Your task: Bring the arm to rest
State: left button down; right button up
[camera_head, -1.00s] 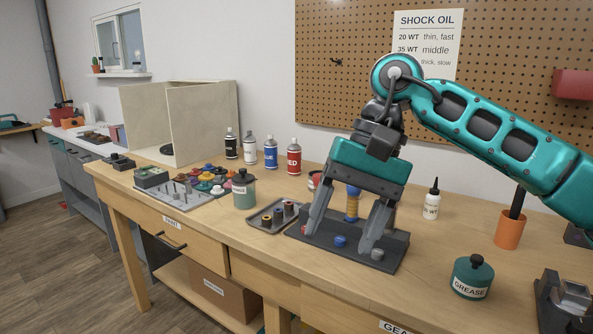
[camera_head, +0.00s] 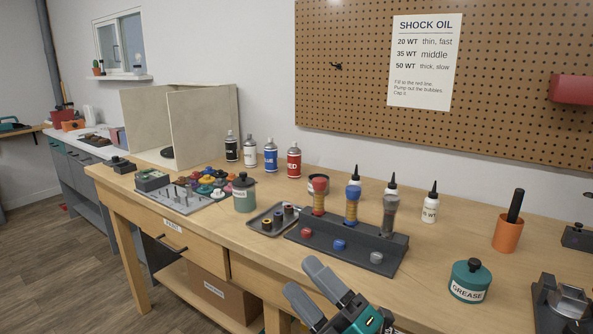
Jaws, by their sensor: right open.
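My right gripper (camera_head: 302,275) is low at the bottom middle of the head view, in front of the bench's front edge. Its two grey fingers are apart with nothing between them, and they point up and to the left. Most of my right arm is below the picture. My left gripper is out of view. The dark stand (camera_head: 340,258) is on the bench beyond the gripper and apart from it. Three upright parts stand in it, with a red, a blue and a grey top, and three caps lie in its front row.
The wooden bench (camera_head: 440,245) carries a grease jar (camera_head: 469,281), an orange cup (camera_head: 507,235), dropper bottles (camera_head: 430,204), a small tray (camera_head: 262,222), a green jar (camera_head: 243,193) and spray cans (camera_head: 270,155). A vise-like device (camera_head: 565,300) is at the right. The floor at left is clear.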

jog(key=s+d+f+m+t+h, duration=0.1)
jog(key=d+f+m+t+h, duration=0.1)
jog(key=d+f+m+h, duration=0.6)
jog(key=s+d+f+m+g+h, duration=0.3)
jog(key=s+f+m, duration=0.4)
jog(key=f, duration=0.3)
jog(key=s+d+f+m+g+h, duration=0.3)
jog(key=s+d+f+m+h, duration=0.1)
jog(key=s+f+m, duration=0.3)
notch_tip(320, 180, down, 4)
jog(key=shift+s+d+r+m+g, duration=0.1)
jog(key=shift+s+d+m+g, duration=0.3)
jog(key=shift+m, duration=0.8)
